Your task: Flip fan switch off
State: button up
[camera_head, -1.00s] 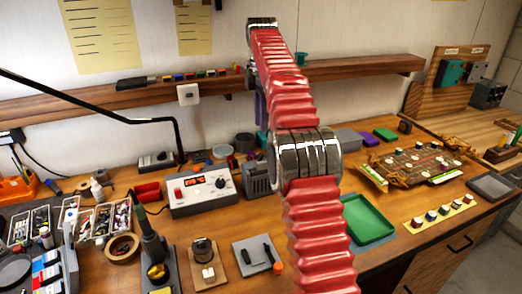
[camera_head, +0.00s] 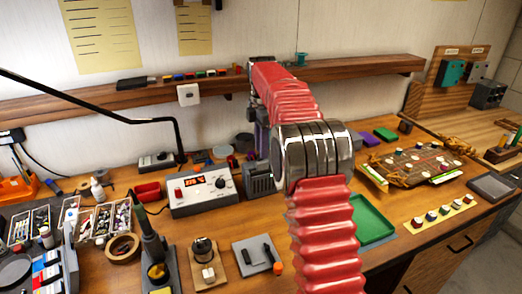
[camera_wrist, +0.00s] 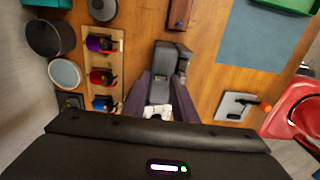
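A dark grey box with a slatted front (camera_head: 258,185), which looks like the fan, stands on the workbench right of the white control unit. In the wrist view the grey box (camera_wrist: 163,88) shows between and beyond the fingers of my gripper (camera_wrist: 160,108). The two dark purple fingers are apart, with a small whitish patch between them that I cannot identify. In the head view my gripper (camera_head: 262,139) is partly hidden behind my red arm, just above and behind the grey box. I cannot make out a switch on the box or its position.
The white control unit (camera_head: 203,190) with a red display stands left of the box. A wooden board (camera_wrist: 103,70) with several coloured items, a grey pad (camera_wrist: 235,104) and a blue mat (camera_wrist: 262,40) lie around. A shelf (camera_head: 100,108) runs along the wall above.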

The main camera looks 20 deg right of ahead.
aim_at(258, 159)
jog(key=shift+f, duration=0.65)
jog(key=shift+c, duration=0.5)
grip_shut()
jog(key=shift+a+r, duration=0.1)
jog(key=shift+a, duration=0.1)
jog(key=a+h, duration=0.1)
jog(key=h, duration=0.1)
jog(key=a+h, duration=0.1)
jog(key=h, duration=0.1)
jog(key=shift+h, duration=0.4)
jog(key=shift+a+f+h, duration=0.15)
jog(key=shift+a+h, duration=0.15)
jog(key=shift+h, duration=0.55)
jog(key=shift+a+f+h, duration=0.15)
jog(key=shift+a+h, duration=0.15)
jog(key=shift+h, duration=0.5)
jog(key=shift+a+f+h, duration=0.15)
jog(key=shift+a+h, duration=0.15)
jog(key=shift+h, duration=0.55)
